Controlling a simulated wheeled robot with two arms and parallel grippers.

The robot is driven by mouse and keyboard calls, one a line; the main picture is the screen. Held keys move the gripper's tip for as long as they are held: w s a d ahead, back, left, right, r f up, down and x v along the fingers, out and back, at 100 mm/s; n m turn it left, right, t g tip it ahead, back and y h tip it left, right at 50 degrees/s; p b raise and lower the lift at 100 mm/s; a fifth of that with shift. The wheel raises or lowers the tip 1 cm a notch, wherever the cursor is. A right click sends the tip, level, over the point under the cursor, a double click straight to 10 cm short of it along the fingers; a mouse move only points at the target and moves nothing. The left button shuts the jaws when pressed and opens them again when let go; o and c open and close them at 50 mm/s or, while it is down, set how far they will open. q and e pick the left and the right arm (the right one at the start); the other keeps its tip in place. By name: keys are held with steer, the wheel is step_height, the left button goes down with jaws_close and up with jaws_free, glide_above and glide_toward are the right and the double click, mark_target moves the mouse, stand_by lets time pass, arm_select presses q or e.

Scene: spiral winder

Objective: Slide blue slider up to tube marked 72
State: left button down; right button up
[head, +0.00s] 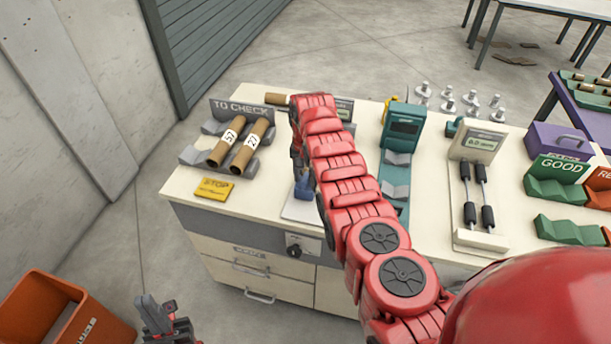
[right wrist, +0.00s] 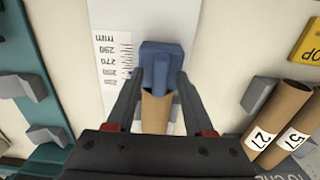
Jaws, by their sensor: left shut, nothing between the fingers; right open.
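The blue slider (right wrist: 160,62) stands on a white plate with a millimetre scale (right wrist: 115,68) in the right wrist view. It also shows in the head view (head: 304,187), left of my right arm. A brown tube (right wrist: 155,112) lies end-on to the slider; its label is hidden, and I cannot tell whether they touch. My right gripper (right wrist: 157,82) is open, its fingers on either side of the slider and tube end. In the head view my right arm mostly hides it. My left gripper (head: 165,325) is shut and empty at the bottom left, away from the table.
Two labelled tubes (head: 240,145) lie in the grey "TO CHECK" rack (head: 192,155), beside a yellow STOP block (head: 214,188). Teal (head: 402,130) and cream (head: 478,145) devices stand right of my arm. Green GOOD trays (head: 556,176) are farther right. An orange bin (head: 60,315) stands on the floor.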

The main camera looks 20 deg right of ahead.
mark_target(305, 176)
step_height(305, 176, up, 9)
steer(key=b, duration=0.3)
steer(key=shift+f, duration=0.2)
step_height(305, 176, up, 9)
steer(key=shift+s+f, duration=0.1)
steer(key=shift+f, duration=0.1)
stand_by(0.9)
